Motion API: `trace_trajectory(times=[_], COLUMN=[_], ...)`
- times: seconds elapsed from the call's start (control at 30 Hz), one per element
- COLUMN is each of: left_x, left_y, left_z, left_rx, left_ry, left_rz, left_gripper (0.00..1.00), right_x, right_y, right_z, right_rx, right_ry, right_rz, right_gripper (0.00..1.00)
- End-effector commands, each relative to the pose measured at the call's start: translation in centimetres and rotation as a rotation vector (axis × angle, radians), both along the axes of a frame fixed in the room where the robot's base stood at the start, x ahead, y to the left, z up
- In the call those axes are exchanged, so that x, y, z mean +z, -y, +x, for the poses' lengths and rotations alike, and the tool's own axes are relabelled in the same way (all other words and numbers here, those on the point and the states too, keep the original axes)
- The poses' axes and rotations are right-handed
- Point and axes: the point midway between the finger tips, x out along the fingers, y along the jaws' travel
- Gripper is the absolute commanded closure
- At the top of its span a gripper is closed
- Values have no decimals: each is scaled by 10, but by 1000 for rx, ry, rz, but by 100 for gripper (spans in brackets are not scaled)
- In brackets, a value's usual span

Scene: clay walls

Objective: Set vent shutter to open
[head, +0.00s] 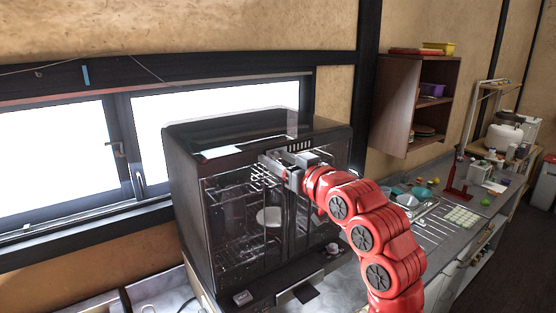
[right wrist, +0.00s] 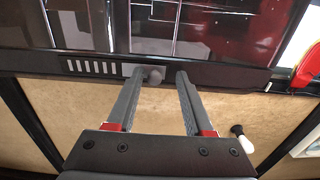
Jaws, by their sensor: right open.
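The vent shutter (head: 299,146) is a short row of slots in the upper front edge of a dark glass-fronted appliance (head: 183,205). In the right wrist view the vent slots (right wrist: 92,67) look pale, in a dark strip. My right gripper (head: 271,162) is at the appliance's upper front. My left gripper is not in view.
Wire racks and a white item (head: 269,217) show behind the glass. A grey counter (head: 440,225) with dishes and small items runs to the right. A brown wall shelf (head: 398,105) hangs above it. A window (head: 65,155) is behind on the left.

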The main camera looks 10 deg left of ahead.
Motion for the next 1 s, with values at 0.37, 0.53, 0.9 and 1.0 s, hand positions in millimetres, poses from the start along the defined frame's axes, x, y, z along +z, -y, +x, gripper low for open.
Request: trace_trajectory(times=[0.37,0.53,0.9,1.0], left_x=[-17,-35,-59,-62], left_y=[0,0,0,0], left_z=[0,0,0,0], left_rx=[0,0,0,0], left_ry=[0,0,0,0], left_rz=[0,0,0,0], left_gripper=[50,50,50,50], right_x=[-4,-4,-2,-1], right_y=[24,57,110,118], right_z=[-21,-52,-109,-116], right_rx=[-4,-6,-2,-1], right_ry=[6,7,5,1], right_rz=[-1,0,1,0], right_gripper=[48,48,48,48])
